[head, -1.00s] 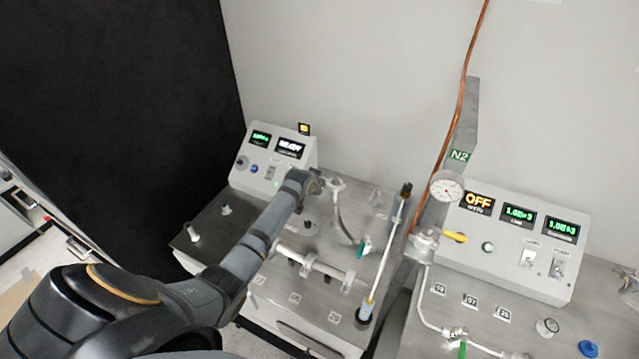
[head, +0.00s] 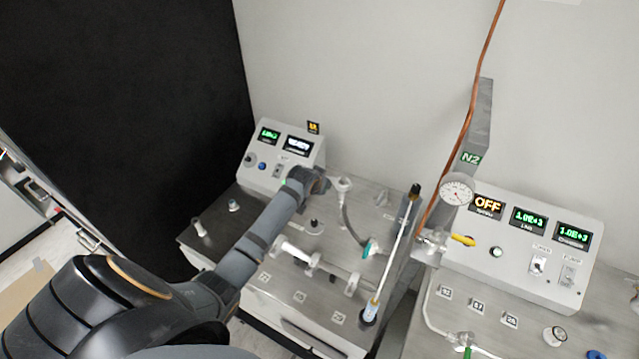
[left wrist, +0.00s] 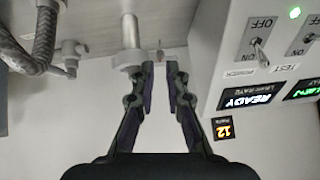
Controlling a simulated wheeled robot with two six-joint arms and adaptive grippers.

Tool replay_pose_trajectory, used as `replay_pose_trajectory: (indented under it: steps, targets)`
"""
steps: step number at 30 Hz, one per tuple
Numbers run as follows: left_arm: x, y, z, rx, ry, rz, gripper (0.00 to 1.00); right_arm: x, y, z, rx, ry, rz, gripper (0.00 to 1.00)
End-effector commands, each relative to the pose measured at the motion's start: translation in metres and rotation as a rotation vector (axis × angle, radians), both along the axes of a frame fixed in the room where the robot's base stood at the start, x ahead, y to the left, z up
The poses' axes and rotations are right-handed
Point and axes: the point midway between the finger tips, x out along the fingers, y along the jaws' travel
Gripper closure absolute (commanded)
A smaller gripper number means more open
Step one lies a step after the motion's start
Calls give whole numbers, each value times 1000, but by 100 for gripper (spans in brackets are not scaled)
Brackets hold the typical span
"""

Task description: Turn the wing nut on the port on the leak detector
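The leak detector's sloped control box (head: 262,172) stands at the back of a grey metal bench in the head view. My left gripper (head: 318,181) is beside the box's right side there, its fingers too small to make out. In the left wrist view my left gripper (left wrist: 160,66) has its two fingers apart with a narrow gap. A pale upright port (left wrist: 130,33) with a clamp collar (left wrist: 128,60) stands just left of the gap. A small part that looks like the wing nut (left wrist: 158,58) lies at the gap, just beyond the fingertips; contact cannot be told. My right gripper is not in view.
A grey hose (left wrist: 44,38) with an elbow is left of the port in the wrist view. The box's toggle switch (left wrist: 260,50) and READY display (left wrist: 247,97) are close on the right. A white-and-blue wand (head: 389,260) and a copper line (head: 466,125) stand to the right.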

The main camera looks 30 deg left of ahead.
Motion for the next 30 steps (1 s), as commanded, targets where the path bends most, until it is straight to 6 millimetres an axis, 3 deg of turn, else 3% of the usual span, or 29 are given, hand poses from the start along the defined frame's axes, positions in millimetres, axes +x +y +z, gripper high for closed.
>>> replay_pose_trajectory:
  steps: [6,12,30]
  targets:
    - [-35,-5,35,3,0,-1,87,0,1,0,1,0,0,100]
    - [-53,-8,52,-1,3,0,87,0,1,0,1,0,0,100]
    - [-56,-9,55,-2,3,0,87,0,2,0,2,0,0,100]
